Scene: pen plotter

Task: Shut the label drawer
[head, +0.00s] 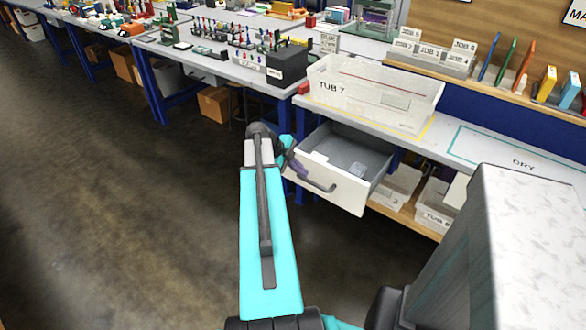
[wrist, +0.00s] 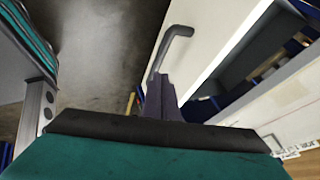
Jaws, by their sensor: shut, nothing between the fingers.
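The label drawer (head: 347,196) stands pulled out from under the bench, its white front facing my arm. Its dark bar handle (head: 322,186) runs along the front. A small pale item lies inside the drawer. In the wrist view the white drawer front (wrist: 210,38) and the handle (wrist: 170,45) lie just beyond my fingers. My gripper (head: 299,169) is shut and empty, at the left part of the drawer front by the handle's left end. It also shows in the wrist view (wrist: 160,88). I cannot tell whether the fingertips touch the front or handle.
A clear bin marked TUB 7 (head: 372,97) stands on the bench above the drawer. White bins (head: 436,205) sit on the low shelf to the right. Another bench (head: 205,60) with several small items stands behind. The floor (head: 130,215) at left is clear.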

